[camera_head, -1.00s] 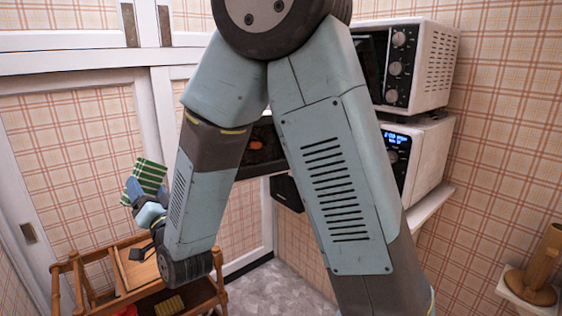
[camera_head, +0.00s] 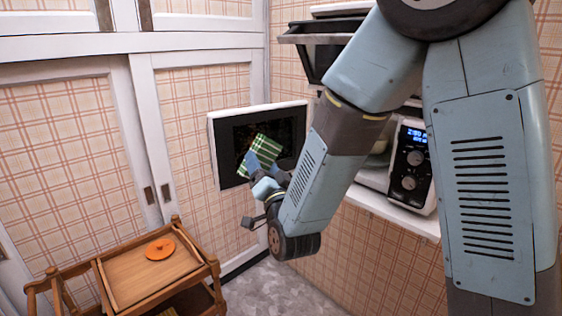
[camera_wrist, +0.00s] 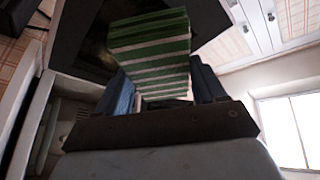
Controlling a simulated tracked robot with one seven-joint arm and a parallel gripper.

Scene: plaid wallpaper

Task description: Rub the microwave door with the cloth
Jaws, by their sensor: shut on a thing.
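In the wrist view the cloth (camera_wrist: 150,40) stands up between the fingers (camera_wrist: 160,95). The lower microwave (camera_head: 411,165) has a lit blue display, and its white-framed door with dark glass (camera_head: 228,165) stands open to its left. The cloth overlaps the middle of the dark glass in the head view. The dark door panel (camera_wrist: 85,35) is also behind the cloth in the wrist view. I cannot tell whether the cloth touches the glass.
A wooden trolley (camera_head: 120,277) with an orange lid-like disc (camera_head: 160,249) on top stands at lower left. Another appliance with a raised dark door (camera_head: 318,62) is above the lower microwave. White framed panels (camera_head: 60,52) line the left. Grey floor (camera_head: 255,290) shows between.

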